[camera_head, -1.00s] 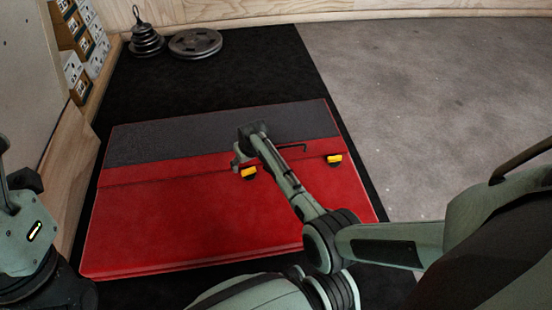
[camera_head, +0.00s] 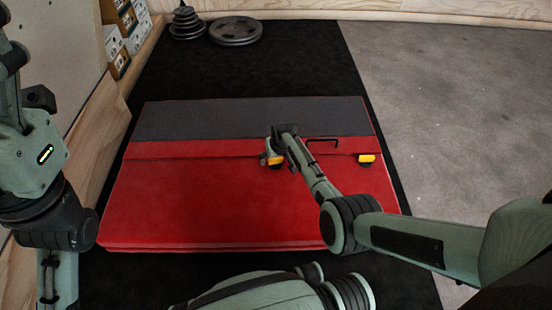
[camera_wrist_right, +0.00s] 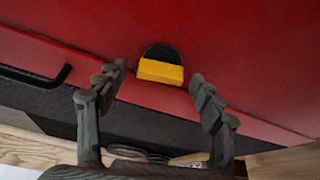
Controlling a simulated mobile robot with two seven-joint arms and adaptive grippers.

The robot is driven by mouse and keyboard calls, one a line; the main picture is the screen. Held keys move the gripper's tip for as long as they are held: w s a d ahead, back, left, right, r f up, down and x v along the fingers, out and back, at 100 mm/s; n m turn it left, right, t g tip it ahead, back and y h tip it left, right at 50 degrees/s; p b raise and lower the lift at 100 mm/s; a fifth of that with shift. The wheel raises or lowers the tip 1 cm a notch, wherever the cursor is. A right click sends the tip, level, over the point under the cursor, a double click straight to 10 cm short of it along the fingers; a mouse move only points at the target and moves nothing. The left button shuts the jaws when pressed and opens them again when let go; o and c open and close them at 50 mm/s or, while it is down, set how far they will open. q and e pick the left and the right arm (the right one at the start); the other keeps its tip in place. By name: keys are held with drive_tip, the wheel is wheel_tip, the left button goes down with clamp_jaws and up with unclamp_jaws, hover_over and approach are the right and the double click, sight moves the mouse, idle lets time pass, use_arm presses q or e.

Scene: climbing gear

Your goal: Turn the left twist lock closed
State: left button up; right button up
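In the right wrist view the lock (camera_wrist_right: 160,72) shows between and just beyond the two open fingers (camera_wrist_right: 158,84), with space on both sides. I see no contact. The second twist lock (camera_head: 367,160) is farther right. My left arm is at the left edge; its gripper is not in view.
The red and grey crash pad (camera_head: 210,205) lies on a black mat (camera_head: 290,60). A black handle (camera_head: 323,141) lies between the locks, also in the right wrist view (camera_wrist_right: 40,78). Weight plates (camera_head: 236,30) and boxes (camera_head: 125,25) are at the back left. Grey floor is clear at right.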

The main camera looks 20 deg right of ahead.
drive_tip(key=c, duration=1.1)
drive_tip(key=shift+m, duration=0.4)
drive_tip(key=shift+m+h, duration=0.5)
drive_tip(key=shift+m, duration=0.6)
drive_tip(key=o, duration=1.2)
drive_tip(key=shift+v, duration=3.7)
drive_tip(key=shift+a, duration=0.1)
